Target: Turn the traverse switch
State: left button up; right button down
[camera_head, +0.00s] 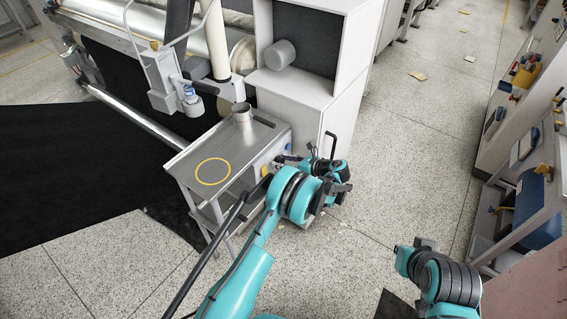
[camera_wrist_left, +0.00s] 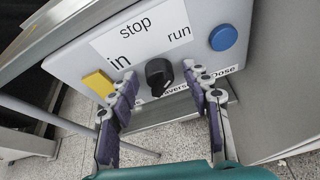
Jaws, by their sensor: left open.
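The traverse switch (camera_wrist_left: 158,76) is a black rotary knob on a pale panel (camera_wrist_left: 190,20) in the left wrist view. Labels "in", "stop" and "run" are around it, and a partly covered label ending in "ose" is below. My left gripper (camera_wrist_left: 165,88) is open, with one finger on each side of the knob. Contact with the knob cannot be told. In the head view my left gripper (camera_head: 287,161) is at the panel (camera_head: 262,160) on the metal table's right end; the knob is hidden there. My right arm is at the lower right, with no gripper fingers visible.
A yellow button (camera_wrist_left: 98,83) is left of the knob and a blue button (camera_wrist_left: 223,37) is right. A white cabinet (camera_head: 312,95) stands behind. Open floor (camera_head: 420,130) lies to the right.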

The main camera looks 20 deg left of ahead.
pick_arm(q)
grip_shut()
jog(key=n+t, duration=0.2)
jog(key=n, duration=0.1)
jog(key=shift+s+n+t+h, duration=0.15)
jog(key=shift+n+t+h, duration=0.15)
jog(key=shift+n+h, duration=0.1)
jog(key=shift+s+a+f+n+t, duration=0.1)
jog(key=shift+n+t, duration=0.8)
jog(key=shift+n, duration=0.6)
